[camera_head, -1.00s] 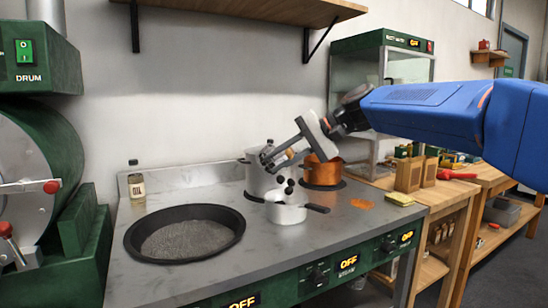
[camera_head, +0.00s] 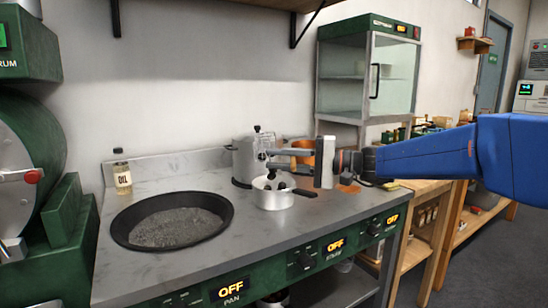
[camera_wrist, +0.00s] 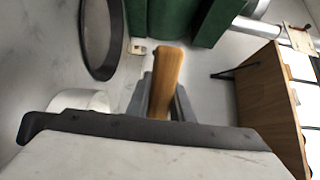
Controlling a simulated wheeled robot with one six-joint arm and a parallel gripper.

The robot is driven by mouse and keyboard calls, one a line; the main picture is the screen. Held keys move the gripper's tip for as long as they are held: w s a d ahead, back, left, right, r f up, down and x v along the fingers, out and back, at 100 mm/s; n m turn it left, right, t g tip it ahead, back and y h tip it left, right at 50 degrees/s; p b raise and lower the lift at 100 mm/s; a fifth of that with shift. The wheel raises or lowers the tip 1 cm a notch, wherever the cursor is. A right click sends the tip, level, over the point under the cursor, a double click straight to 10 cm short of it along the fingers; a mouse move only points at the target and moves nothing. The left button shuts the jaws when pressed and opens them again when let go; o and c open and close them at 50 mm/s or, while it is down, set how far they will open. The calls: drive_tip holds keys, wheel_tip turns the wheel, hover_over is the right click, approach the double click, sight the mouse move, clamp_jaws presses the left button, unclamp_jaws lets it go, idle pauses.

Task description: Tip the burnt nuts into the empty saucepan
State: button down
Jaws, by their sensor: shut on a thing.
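In the wrist view my gripper (camera_wrist: 162,95) is shut on a wooden handle (camera_wrist: 167,75). The head of the held tool is not clear in either view, so I cannot tell if nuts remain on it.
A wide black pan (camera_head: 120,236) with grey grains lies left of the saucepan, near an oil bottle (camera_head: 122,175). A copper pot (camera_head: 325,150) stands behind my gripper. A glass-fronted cabinet (camera_head: 345,80) stands at the back right.

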drive_tip(key=shift+s+d+f+t+y, duration=0.1)
drive_tip(key=shift+d+f+t+y, duration=0.25)
drive_tip(key=shift+y, duration=0.6)
drive_tip(key=shift+d+f+t+y, duration=0.1)
drive_tip(key=shift+d+f+y, duration=0.4)
drive_tip(key=shift+y, duration=0.5)
drive_tip(key=shift+s+d+f+t+y, duration=0.1)
drive_tip(key=shift+d+f+t+y, duration=0.15)
drive_tip(key=shift+f+y, duration=0.5)
drive_tip(key=shift+r+y, duration=0.25)
drive_tip(key=shift+y, duration=0.05)
drive_tip(key=shift+r, duration=0.1)
